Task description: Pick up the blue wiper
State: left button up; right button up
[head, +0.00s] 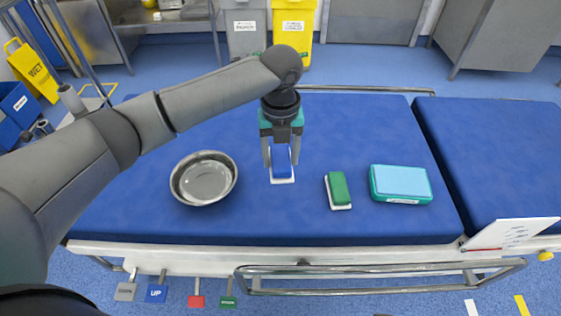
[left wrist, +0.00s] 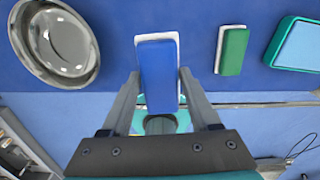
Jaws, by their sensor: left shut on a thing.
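The blue wiper (head: 281,160) has a blue top and a white base. In the head view it is between the fingers of my left gripper (head: 282,158), over the middle of the blue operating table (head: 330,118). In the left wrist view the blue wiper (left wrist: 158,75) lies between the two fingers of my left gripper (left wrist: 160,85), which is shut on it. I cannot tell whether its base still touches the table. My right gripper is in neither view.
A metal bowl (head: 204,178) stands left of the blue wiper. A green wiper (head: 339,189) and a teal box with a light blue top (head: 401,183) lie to its right. A side rail (head: 380,270) runs along the near edge. The table top behind the teal box is clear.

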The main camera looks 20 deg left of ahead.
aim_at(281, 155)
pick_arm(q)
notch_tip(281, 155, up, 7)
jog(key=shift+r+p, duration=0.15)
jog(key=shift+p, duration=1.1)
jog(key=shift+r, duration=0.75)
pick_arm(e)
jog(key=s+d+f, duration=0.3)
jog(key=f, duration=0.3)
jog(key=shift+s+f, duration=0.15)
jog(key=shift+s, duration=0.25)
